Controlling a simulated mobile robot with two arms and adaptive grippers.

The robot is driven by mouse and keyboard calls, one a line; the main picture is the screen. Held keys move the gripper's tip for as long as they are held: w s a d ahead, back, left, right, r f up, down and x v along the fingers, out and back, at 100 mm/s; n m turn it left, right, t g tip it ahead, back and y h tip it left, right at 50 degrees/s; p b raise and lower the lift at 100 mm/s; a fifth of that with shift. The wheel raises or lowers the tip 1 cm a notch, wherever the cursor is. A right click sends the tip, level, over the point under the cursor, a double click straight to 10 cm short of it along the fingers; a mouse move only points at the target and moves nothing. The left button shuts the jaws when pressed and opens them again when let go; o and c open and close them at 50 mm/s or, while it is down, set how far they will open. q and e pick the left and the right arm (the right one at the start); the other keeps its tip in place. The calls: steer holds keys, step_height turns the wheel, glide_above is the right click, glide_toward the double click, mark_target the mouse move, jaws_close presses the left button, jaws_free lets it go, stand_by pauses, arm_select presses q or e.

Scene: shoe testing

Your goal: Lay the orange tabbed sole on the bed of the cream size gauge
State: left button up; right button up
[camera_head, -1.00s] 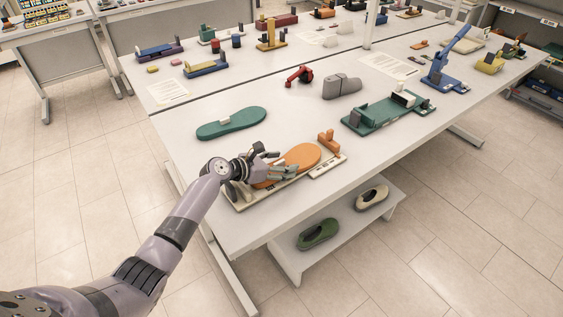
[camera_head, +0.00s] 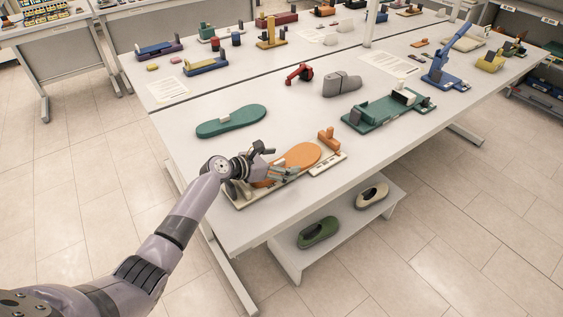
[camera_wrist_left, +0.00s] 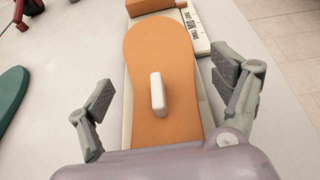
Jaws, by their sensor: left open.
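The orange sole (camera_head: 303,155) lies along the bed of the cream size gauge (camera_head: 325,168) near the front edge of the table. In the left wrist view the orange sole (camera_wrist_left: 160,60) lies flat, with its pale upright tab (camera_wrist_left: 157,92) in the middle. The cream gauge (camera_wrist_left: 196,32) shows along its right side, with printed size marks. My left gripper (camera_head: 279,172) is over the near part of the sole. In the left wrist view my left gripper (camera_wrist_left: 166,92) is open, its fingers apart on either side of the tab and not touching it. My right gripper is not in view.
A teal sole (camera_head: 232,121) with a pale tab lies behind the gauge. A red tool (camera_head: 299,75), a grey shoe form (camera_head: 342,85) and a green gauge (camera_head: 385,112) stand farther back. Two shoes lie on the lower shelf (camera_head: 345,222). White table top between these is clear.

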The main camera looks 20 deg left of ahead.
mark_target(281, 161)
arm_select(q)
step_height(281, 161, up, 10)
steer(key=shift+f, duration=0.1)
stand_by(0.4)
steer(key=shift+a+f, duration=0.1)
